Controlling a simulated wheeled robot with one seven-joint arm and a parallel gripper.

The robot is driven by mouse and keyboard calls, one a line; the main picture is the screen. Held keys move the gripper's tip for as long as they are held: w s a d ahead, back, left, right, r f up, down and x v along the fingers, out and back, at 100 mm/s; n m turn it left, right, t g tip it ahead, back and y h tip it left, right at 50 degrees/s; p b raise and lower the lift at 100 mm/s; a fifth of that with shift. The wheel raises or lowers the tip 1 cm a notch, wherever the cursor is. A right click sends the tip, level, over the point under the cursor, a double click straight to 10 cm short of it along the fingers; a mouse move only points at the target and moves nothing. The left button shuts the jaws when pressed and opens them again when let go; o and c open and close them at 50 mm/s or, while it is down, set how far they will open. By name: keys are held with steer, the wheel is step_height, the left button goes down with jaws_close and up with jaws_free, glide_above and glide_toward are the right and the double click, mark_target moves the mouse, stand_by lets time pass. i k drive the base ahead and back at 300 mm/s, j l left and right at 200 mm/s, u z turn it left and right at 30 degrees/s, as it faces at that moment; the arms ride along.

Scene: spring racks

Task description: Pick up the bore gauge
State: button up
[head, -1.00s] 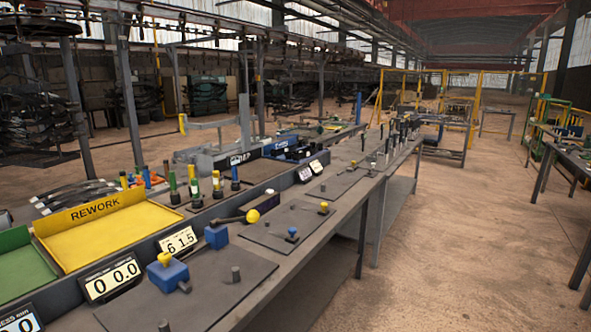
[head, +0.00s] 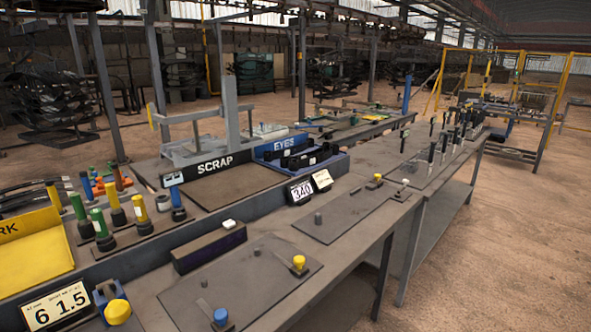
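I cannot tell for sure which item is the bore gauge. Several upright tools with green, yellow and blue handles (head: 118,206) stand on dark bases at the left of the bench. Several dark-handled upright tools (head: 444,138) stand in rows on the far bench. Nearer, on dark plates, are a blue knob (head: 221,316) and a yellow knob (head: 299,262). A long dark block (head: 210,247) with a white button lies between the handled tools and these plates. My gripper is not in view.
A yellow tray (head: 35,255) sits at the left edge. A SCRAP tray (head: 218,165) and a blue EYES bin (head: 300,150) stand behind the bench ledge. Number displays (head: 55,305) line the ledge. The floor (head: 510,240) right of the benches is clear.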

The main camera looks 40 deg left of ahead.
mark_target(171, 179)
steer(key=i+u, duration=0.25)
steer(key=i, duration=0.3)
steer(key=i+l+u, duration=0.3)
steer(key=i, duration=0.25)
